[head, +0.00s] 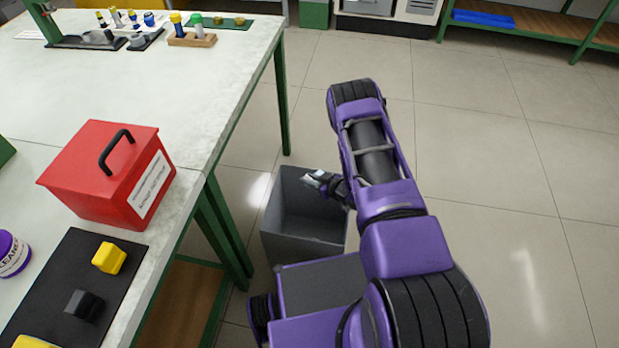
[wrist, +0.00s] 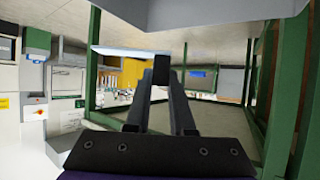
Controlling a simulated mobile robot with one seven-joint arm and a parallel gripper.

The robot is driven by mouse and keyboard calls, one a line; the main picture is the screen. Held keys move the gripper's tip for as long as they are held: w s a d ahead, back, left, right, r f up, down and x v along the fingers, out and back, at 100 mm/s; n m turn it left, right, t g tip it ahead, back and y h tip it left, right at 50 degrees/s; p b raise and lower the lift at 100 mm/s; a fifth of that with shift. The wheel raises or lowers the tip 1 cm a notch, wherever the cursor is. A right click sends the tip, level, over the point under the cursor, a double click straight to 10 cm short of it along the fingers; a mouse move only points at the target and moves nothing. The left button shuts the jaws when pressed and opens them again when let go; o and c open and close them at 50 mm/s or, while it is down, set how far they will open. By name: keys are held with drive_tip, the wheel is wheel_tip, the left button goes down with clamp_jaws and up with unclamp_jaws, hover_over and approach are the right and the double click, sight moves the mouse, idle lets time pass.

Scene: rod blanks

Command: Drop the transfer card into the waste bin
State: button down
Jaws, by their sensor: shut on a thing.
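The waste bin (head: 292,248) is an open grey box on the floor beside the table, in the head view. My gripper (head: 322,181) is over the bin's opening near its upper rim. It is shut on the transfer card (head: 311,178), a thin pale piece that shows small in the head view. In the wrist view my gripper's fingertips (wrist: 162,72) hold the card (wrist: 125,52), seen nearly edge-on as a pale strip. The part of the card between the fingers is hidden. The part of the bin that I see inside looks empty.
A white-topped table (head: 150,90) with green legs stands left of the bin. It bears a red box (head: 95,165), a black mat (head: 110,290) with yellow and dark pieces, and a purple-and-white container (head: 12,253). The tiled floor (head: 500,180) at right is clear.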

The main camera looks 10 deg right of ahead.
drive_tip(key=shift+f+b, duration=1.35)
drive_tip(key=shift+f, duration=0.95)
drive_tip(key=c, duration=0.7)
unclamp_jaws()
drive_tip(key=p+v, duration=0.3)
drive_tip(key=v, duration=1.4)
drive_tip(key=shift+s, duration=0.2)
drive_tip(key=shift+d+r, duration=0.1)
